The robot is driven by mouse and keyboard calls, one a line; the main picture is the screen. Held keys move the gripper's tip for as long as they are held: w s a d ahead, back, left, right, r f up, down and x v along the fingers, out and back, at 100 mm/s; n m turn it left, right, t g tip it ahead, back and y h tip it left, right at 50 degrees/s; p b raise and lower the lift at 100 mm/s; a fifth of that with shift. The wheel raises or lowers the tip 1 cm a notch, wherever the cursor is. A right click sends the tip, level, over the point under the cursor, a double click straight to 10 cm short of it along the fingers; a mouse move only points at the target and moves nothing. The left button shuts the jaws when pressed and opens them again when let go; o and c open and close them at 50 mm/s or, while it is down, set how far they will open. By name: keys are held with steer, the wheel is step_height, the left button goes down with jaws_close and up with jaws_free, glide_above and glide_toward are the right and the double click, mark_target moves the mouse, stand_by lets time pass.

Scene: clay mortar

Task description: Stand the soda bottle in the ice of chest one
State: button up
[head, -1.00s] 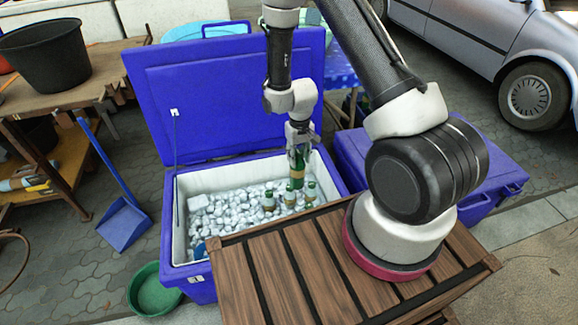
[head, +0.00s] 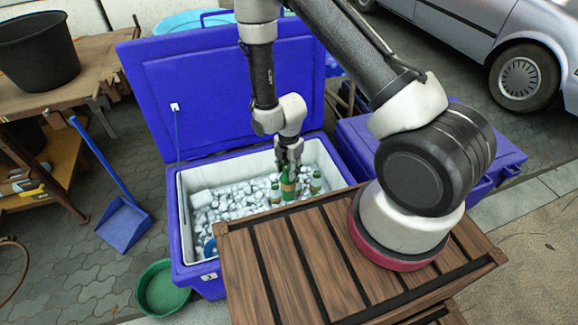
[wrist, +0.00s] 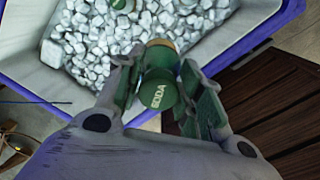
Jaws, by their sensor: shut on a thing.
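My gripper (head: 288,166) is shut on the green soda bottle (head: 288,187), which hangs roughly upright over the ice of the open blue chest (head: 224,291). In the wrist view, its green top marked SODA (wrist: 158,94) sits between my gripper's fingers (wrist: 160,84). Whether the bottle's foot touches the ice is hidden. The chest's label (head: 209,277) is too small to read surely.
The raised lid (head: 180,90) stands behind my arm. A slatted wooden surface (head: 290,265) borders the chest's near right side. A closed blue chest (head: 365,140) is to the right. Ice on the left (head: 215,205) is clear of bottles.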

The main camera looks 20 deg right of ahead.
step_height(320, 180, down, 25)
stand_by(1.1)
stand_by(0.3)
steer(key=shift+w+d, duration=0.15)
stand_by(0.3)
steer(key=shift+f, duration=0.5)
steer(key=o, duration=1.6)
steer(key=shift+c, duration=0.2)
